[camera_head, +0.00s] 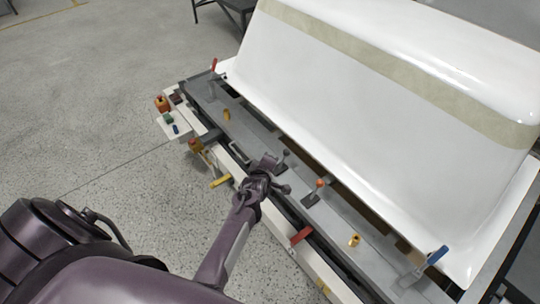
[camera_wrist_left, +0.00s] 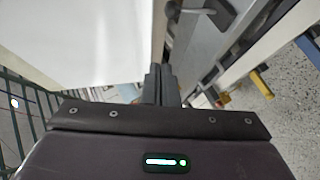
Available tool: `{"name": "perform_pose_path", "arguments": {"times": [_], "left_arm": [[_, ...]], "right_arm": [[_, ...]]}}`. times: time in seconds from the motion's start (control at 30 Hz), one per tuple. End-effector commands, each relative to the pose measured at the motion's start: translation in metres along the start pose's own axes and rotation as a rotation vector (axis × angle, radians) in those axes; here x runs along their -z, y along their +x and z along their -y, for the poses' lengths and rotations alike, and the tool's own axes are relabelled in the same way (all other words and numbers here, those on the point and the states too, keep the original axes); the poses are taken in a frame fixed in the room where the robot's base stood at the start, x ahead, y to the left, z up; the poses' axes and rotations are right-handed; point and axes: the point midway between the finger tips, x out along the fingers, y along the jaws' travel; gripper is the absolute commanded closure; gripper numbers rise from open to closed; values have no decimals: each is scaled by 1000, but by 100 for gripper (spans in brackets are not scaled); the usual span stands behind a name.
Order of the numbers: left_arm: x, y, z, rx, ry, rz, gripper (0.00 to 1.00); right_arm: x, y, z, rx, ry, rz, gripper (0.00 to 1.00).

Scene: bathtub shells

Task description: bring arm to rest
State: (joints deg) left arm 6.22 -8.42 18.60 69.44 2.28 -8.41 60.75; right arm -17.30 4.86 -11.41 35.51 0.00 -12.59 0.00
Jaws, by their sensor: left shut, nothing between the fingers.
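My left arm comes in from the lower left in the head view. Its gripper (camera_head: 268,167) is over the grey rail (camera_head: 325,215) along the front of the fixture, close to small dark levers. In the left wrist view the two dark fingers of my left gripper (camera_wrist_left: 160,74) are together with nothing between them. A large white bathtub shell (camera_head: 350,85) lies on the fixture beyond the gripper. White surface of the shell (camera_wrist_left: 75,45) also fills the left of the wrist view. My right gripper is not in view.
The rail carries an orange-knobbed lever (camera_head: 319,184), a red handle (camera_head: 301,236), a blue handle (camera_head: 437,256) and a yellow handle (camera_head: 220,181). A white side panel (camera_head: 178,122) with buttons sits at the rail's left end. Open speckled floor (camera_head: 90,110) lies to the left.

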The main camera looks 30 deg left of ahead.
Motion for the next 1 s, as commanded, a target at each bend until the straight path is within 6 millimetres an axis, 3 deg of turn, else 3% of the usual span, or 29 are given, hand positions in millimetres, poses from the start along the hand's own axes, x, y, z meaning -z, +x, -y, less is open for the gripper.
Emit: {"name": "perform_pose_path", "arguments": {"times": [0.5, 0.6, 0.67, 0.77, 0.87, 1.0], "left_arm": [[0, 0, 1, 2, 1, 1, 100], [-9, -1, 14, 21, 38, 19, 100], [-21, -4, 34, 48, 97, 47, 100], [-50, -15, 85, 115, 256, 125, 100], [-81, -36, 150, 189, 460, 232, 100], [-116, -81, 244, 276, 736, 401, 100]], "right_arm": [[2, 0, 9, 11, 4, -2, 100], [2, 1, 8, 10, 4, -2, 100], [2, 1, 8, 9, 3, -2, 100], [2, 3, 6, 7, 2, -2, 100], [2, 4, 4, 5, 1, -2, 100], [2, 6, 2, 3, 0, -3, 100]]}}
